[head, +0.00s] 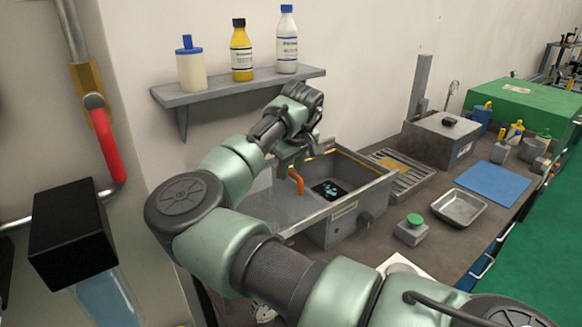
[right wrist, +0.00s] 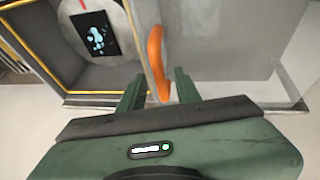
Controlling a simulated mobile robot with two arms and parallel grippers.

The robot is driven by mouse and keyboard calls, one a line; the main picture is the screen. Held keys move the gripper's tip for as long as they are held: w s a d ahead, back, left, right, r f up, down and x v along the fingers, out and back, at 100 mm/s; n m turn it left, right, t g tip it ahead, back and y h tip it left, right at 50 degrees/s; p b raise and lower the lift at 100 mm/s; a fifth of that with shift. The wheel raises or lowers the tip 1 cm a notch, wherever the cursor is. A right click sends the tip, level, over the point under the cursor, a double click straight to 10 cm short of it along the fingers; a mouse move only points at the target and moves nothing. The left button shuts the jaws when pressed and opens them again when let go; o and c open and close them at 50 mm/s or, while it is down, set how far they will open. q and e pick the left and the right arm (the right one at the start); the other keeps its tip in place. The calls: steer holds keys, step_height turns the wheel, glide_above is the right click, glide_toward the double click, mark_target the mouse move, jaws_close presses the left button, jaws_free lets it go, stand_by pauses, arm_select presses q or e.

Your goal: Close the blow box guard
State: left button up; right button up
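The blow box (head: 326,232) is an open-topped grey box on the bench, with a dark block marked in light blue inside. Its clear guard (head: 285,211) is slid to the left, leaving the box uncovered; it also shows at the right of the right wrist view (right wrist: 225,45). The orange handle (head: 296,180) stands at the guard's edge. My right gripper (head: 295,158) is over the handle. In the right wrist view its two fingers (right wrist: 160,88) stand apart on either side of the orange handle (right wrist: 155,55), with small gaps visible. My left gripper is out of view.
A slatted tray (head: 400,178) and a grey box (head: 440,138) stand right of the blow box. A green-button box (head: 411,231) and a metal dish (head: 459,207) sit in front. A shelf with bottles (head: 230,88) hangs on the wall behind my right arm.

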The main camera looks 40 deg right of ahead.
jaws_close()
stand_by(1.2)
